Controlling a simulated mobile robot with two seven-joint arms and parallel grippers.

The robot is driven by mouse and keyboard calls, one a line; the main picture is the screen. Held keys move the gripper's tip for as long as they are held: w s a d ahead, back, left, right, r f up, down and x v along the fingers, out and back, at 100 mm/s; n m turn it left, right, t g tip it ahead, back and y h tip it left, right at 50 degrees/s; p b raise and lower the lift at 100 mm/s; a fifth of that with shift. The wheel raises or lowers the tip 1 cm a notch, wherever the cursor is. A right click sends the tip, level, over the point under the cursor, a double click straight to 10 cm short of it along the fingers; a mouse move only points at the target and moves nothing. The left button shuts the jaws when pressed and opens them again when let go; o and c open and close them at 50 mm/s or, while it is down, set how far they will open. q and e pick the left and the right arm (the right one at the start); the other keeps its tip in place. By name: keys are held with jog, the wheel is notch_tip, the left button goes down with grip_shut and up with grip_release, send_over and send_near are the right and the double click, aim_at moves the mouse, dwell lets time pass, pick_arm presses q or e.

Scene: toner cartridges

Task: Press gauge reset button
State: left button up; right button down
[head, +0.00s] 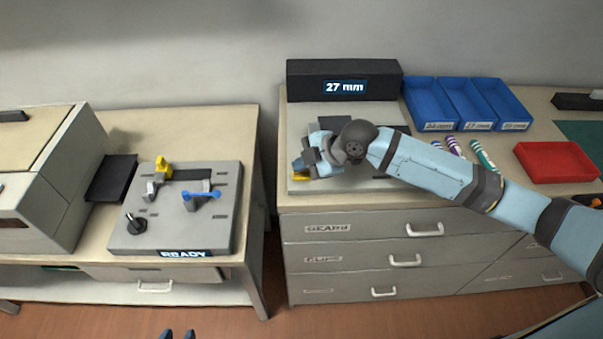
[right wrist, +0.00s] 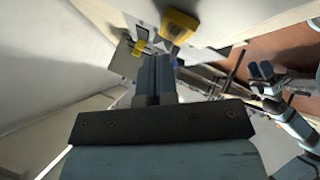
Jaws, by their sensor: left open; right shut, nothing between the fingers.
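The gauge's dark box (head: 300,82) stands at the back of the right cabinet, and its display (head: 345,87) reads 27 mm. Its grey plate (head: 302,125) lies in front, partly hidden by my right arm. My right gripper (head: 303,166) is over the plate's left front part, shut and empty. A yellow part (head: 302,177), possibly the reset button, shows just below it. In the right wrist view a yellow block (right wrist: 180,24) is just beyond the shut fingers (right wrist: 157,62); contact cannot be told. My left gripper (head: 177,334) is open at the bottom edge, away from the gauge.
Blue bins (head: 431,105) stand right of the gauge, with several coloured cylinders (head: 484,153) and a red tray (head: 556,162). On the left table is a grey fixture (head: 172,233) with yellow and blue handles, its display reading READY. A floor gap (head: 271,245) separates the furniture.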

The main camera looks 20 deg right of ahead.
jog(key=shift+f, duration=0.45)
jog(key=shift+f, duration=0.35)
dwell(0.7)
jog(key=shift+r, duration=0.1)
jog(key=shift+r+p, duration=0.7)
jog(key=shift+r, duration=0.05)
